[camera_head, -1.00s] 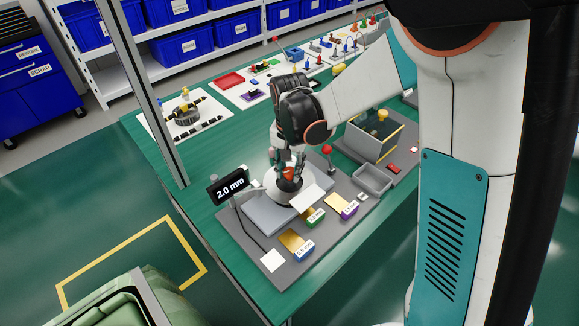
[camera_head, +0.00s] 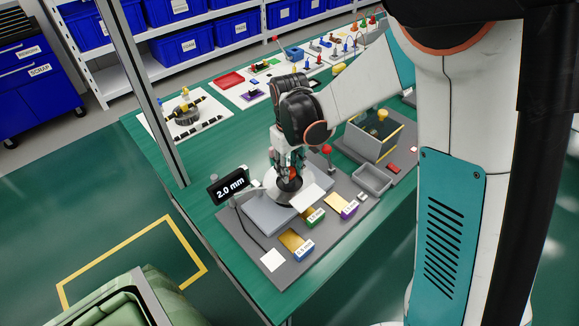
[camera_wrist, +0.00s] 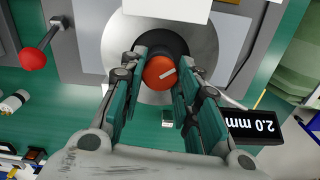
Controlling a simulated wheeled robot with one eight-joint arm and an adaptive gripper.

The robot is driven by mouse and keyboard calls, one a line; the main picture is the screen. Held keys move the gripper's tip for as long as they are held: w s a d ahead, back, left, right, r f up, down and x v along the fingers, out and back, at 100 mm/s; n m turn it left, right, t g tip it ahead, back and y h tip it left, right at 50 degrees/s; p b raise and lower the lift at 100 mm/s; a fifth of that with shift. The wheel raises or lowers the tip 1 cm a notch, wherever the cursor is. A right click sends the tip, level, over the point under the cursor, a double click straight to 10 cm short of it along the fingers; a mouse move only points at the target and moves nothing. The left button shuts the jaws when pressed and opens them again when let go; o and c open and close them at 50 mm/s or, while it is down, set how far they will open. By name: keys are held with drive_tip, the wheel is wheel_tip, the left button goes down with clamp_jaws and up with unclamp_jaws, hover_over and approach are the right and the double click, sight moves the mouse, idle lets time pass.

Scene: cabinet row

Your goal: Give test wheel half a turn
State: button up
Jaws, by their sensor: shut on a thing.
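The test wheel is a light grey disc (camera_wrist: 120,45) with a dark hub and an orange-red knob (camera_wrist: 158,72) that has a pale mark on it. In the head view the wheel (camera_head: 272,190) sits on the grey station board, partly hidden by my gripper. My gripper (camera_wrist: 160,73) comes down from above, with its two teal-and-black fingers on either side of the knob, shut on it. In the head view my gripper (camera_head: 289,172) is over the middle of the disc. A display reading 2.0 mm (camera_head: 228,186) stands left of the wheel.
A red ball-topped lever (camera_head: 327,150) stands close to the right of my gripper. Labelled gauge blocks (camera_head: 303,248) lie in front of the wheel. A grey tray (camera_head: 372,180) and a yellow-edged box (camera_head: 374,135) are to the right.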

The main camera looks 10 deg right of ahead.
drive_tip(key=n, duration=0.4)
drive_tip(key=shift+n, duration=2.9)
drive_tip(key=o, duration=1.1)
drive_tip(key=shift+r, duration=0.1)
wheel_tip(320, 180, up, 12)
drive_tip(key=shift+f, duration=0.1)
